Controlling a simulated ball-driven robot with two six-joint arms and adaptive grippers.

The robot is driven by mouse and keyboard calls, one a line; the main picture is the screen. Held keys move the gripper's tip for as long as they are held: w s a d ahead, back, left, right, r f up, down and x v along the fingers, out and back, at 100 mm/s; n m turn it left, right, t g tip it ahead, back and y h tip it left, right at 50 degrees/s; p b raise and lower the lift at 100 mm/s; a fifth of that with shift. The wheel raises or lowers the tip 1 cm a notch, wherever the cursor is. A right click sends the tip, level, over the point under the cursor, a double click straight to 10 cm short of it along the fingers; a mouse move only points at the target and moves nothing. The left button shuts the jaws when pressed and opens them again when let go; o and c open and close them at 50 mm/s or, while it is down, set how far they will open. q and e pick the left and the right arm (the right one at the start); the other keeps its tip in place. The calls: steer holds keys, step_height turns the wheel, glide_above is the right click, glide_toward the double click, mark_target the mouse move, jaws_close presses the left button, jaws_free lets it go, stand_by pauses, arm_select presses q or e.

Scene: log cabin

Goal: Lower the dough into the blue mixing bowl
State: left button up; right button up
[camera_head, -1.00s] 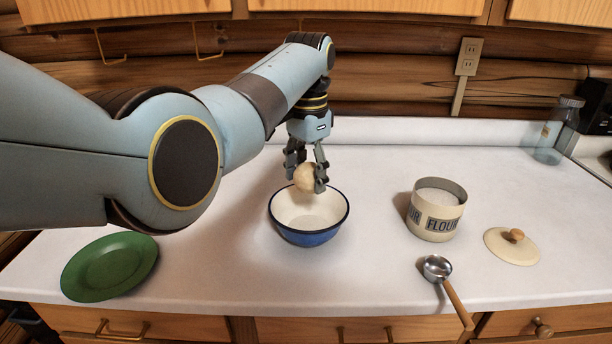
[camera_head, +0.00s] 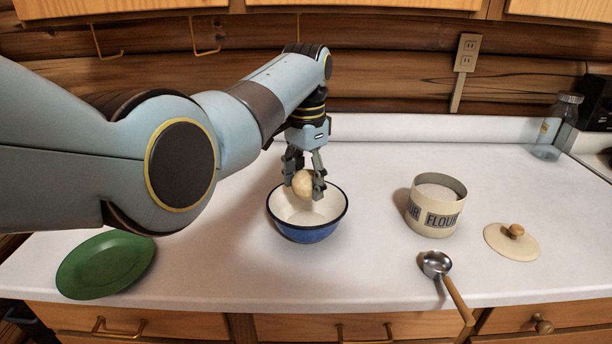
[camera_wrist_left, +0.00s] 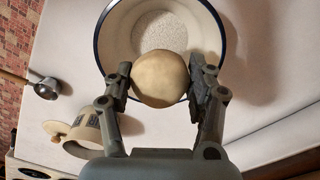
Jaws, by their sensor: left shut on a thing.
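The dough (camera_head: 303,184) is a pale round ball between the fingers of my left gripper (camera_head: 304,178). The gripper is shut on it and points down. The blue mixing bowl (camera_head: 307,233) has a white inside and a dark rim. In the head view the dough is at the bowl's far part, overlapping the rim line. In the left wrist view the dough (camera_wrist_left: 160,79) covers part of the bowl (camera_wrist_left: 104,43), and the fingers sit on both sides of it. How deep the dough is in the bowl I cannot tell. My right gripper is not in view.
A green plate (camera_head: 106,265) lies at the left. A flour canister (camera_head: 435,212), its lid (camera_head: 511,241) and a metal scoop (camera_head: 437,264) with a wooden handle are at the right. A glass jar (camera_head: 556,126) stands at the back right. The counter around the bowl is clear.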

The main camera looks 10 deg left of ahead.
mark_target(306, 196)
arm_select(q)
steer(key=shift+f+b, duration=0.85)
steer(key=shift+f, duration=1.05)
steer(key=shift+f+b, duration=1.65)
steer(key=shift+f, duration=0.85)
stand_by(0.4)
steer(key=o, duration=1.3)
steer(key=shift+o, duration=0.2)
